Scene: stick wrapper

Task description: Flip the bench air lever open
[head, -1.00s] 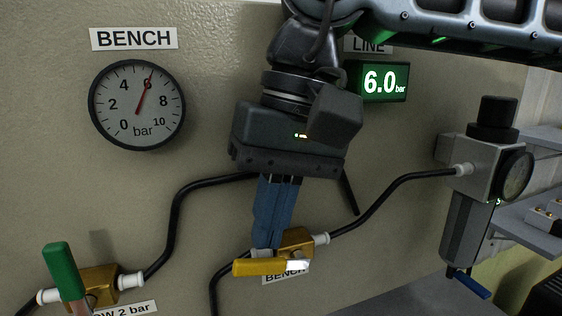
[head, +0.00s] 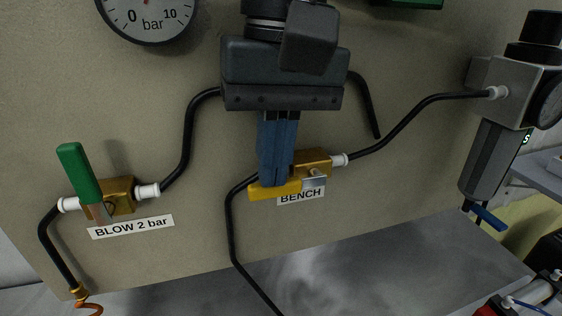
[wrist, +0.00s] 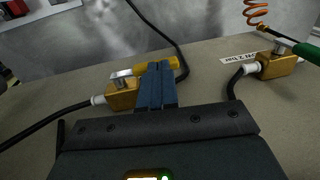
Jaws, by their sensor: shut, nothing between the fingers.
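The bench air lever (head: 275,190) is a yellow handle on a brass valve (head: 315,160) above the BENCH label (head: 301,197). The handle lies nearly level, pointing left from its pivot along the hose line. My gripper (head: 272,183) points down with its blue fingers shut and empty, its tips at the handle's left half. I cannot tell whether they touch it. In the wrist view the yellow lever (wrist: 155,65) shows just beyond the fingertips (wrist: 157,68), and the brass valve (wrist: 123,95) is to their left. The fingers hide part of the lever and valve.
A green-handled valve (head: 80,175) labelled BLOW 2 bar (head: 131,227) stands to the left, handle upright. Black hoses (head: 187,135) run along the panel. A regulator (head: 500,110) is at the right. A grey bench top (head: 300,265) lies below, mostly clear.

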